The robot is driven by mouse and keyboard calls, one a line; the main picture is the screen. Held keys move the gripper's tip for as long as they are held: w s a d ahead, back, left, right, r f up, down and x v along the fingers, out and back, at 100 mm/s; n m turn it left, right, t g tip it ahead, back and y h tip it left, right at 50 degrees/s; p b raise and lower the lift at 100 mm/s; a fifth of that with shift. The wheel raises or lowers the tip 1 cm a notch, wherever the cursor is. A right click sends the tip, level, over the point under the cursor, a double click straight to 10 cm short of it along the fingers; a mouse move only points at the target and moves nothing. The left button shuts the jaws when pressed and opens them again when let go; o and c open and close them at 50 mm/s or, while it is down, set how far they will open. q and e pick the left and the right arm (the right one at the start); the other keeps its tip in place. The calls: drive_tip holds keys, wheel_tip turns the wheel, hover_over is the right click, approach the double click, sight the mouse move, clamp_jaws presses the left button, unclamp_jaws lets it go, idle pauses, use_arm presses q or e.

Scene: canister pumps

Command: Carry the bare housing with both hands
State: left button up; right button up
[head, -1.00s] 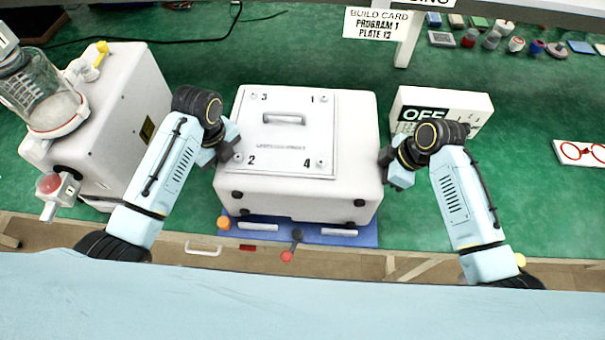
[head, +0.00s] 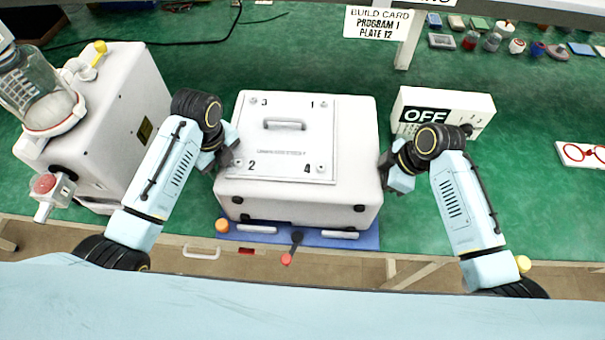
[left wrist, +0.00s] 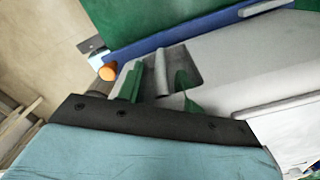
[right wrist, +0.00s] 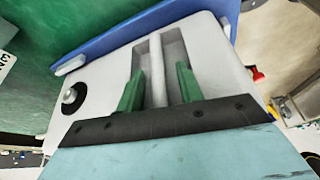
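The bare housing (head: 355,135) is a white box with a bolted lid plate (head: 300,165) marked 1 to 4 and a bar handle. It sits over a blue mat (head: 368,238), level as far as I can see. My left gripper (head: 222,158) is at its left side, my right gripper (head: 392,168) at its right side. In the left wrist view the green fingers (left wrist: 158,88) stand either side of a recessed grip bar (left wrist: 162,72), with gaps. In the right wrist view the fingers (right wrist: 160,90) also straddle a bar (right wrist: 156,65) without visibly touching it.
A white pump with a glass jar (head: 125,110) stands to the left. A white OFF box (head: 445,108) stands behind my right gripper. An orange knob (head: 222,225) and red-tipped lever (head: 287,258) are at the mat's front.

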use_arm(q)
wheel_tip(320, 180, up, 11)
drive_tip(key=shift+w+a+f, duration=0.1)
drive_tip(key=shift+a+f, duration=0.05)
drive_tip(key=shift+r, duration=0.4)
use_arm(e)
drive_tip(key=v, duration=1.2)
drive_tip(key=shift+s, duration=0.15)
